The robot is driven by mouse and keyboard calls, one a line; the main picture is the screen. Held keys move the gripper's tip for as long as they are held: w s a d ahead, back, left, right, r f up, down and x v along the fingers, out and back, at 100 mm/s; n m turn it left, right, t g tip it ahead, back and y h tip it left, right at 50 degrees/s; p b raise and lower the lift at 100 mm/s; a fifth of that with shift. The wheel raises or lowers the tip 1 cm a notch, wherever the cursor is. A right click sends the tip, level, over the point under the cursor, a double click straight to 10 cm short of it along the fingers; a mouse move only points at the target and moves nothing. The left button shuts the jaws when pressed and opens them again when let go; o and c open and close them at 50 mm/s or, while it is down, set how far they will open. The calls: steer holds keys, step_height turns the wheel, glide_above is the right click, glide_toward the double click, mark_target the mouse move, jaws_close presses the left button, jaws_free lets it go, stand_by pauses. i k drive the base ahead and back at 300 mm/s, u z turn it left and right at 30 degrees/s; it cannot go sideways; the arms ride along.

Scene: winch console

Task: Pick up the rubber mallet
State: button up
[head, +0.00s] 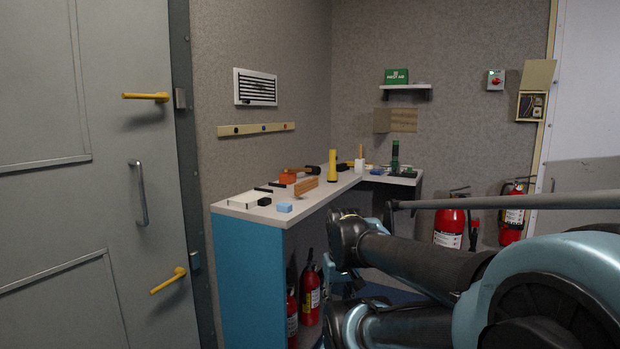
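A small tool with a black head (312,169) and a short tan handle lies on the grey console top, towards the back wall. It looks like the rubber mallet, but it is too small to be sure. An orange object (287,178) sits just left of it, and a yellow upright cylinder (332,167) stands just right of it. My arm fills the lower right, in front of and to the right of the console. I cannot make out the fingers of my gripper, and nothing is seen held.
The console (246,262) has a blue end panel. A wooden block (306,186), a blue block (285,207) and dark small items lie near its front. A white holder (359,166) and a dark green cylinder (395,158) stand farther back. Fire extinguishers (448,228) stand on the right.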

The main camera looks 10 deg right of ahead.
mark_target(308, 169)
steer(key=k, duration=0.55)
steer(key=z, duration=1.5)
steer(key=i, duration=2.95)
steer(key=u, duration=1.9)
